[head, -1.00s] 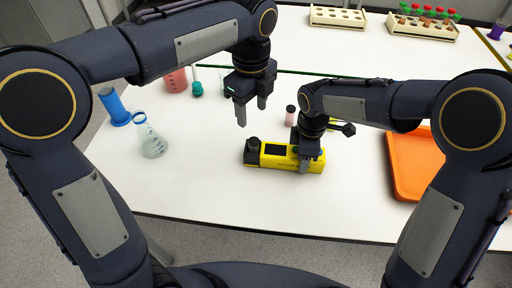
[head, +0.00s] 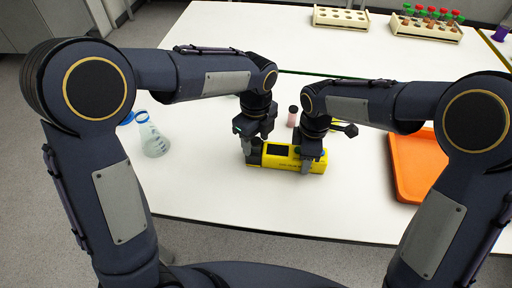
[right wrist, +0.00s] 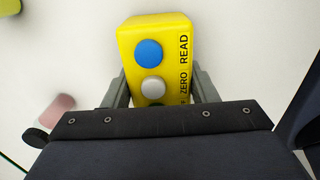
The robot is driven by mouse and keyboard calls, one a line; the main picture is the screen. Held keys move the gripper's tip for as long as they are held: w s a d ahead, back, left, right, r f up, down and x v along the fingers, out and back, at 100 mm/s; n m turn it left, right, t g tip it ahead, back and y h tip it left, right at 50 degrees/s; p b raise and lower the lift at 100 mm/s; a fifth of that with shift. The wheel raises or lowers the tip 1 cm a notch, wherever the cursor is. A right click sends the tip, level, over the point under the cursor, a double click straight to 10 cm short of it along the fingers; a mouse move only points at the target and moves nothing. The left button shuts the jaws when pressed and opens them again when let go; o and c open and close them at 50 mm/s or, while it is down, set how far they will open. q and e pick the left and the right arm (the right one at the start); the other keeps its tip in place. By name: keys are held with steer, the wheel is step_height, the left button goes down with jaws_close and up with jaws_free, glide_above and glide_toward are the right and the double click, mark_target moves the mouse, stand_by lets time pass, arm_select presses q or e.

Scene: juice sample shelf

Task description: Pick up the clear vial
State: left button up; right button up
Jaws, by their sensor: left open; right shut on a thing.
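I cannot make out a clear vial in either view. My left gripper (head: 257,141) is open, pointing down at the black left end (head: 254,157) of the yellow meter (head: 286,162); I cannot tell whether it touches. My right gripper (head: 311,164) is shut on the right part of the meter, which lies on the white table. In the right wrist view, the fingers flank the meter (right wrist: 150,45) near its blue and white buttons. A small vial with pink content and a black cap (head: 292,118) stands behind the meter; it also shows in the right wrist view (right wrist: 57,110).
A flask (head: 153,140) with pale liquid stands at the left. An orange tray (head: 416,172) lies at the right. A beige rack (head: 340,18) and another rack with several coloured caps (head: 425,29) stand at the back. The table's front is clear.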

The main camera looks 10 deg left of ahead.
mark_target(256, 141)
arm_select(q)
steer(key=c, duration=1.1)
steer(key=shift+o, duration=0.2)
step_height(256, 141, up, 10)
arm_select(e)
steer(key=o, duration=1.3)
step_height(256, 141, up, 12)
steer(key=shift+f, duration=0.2)
steer(key=shift+r, duration=0.2)
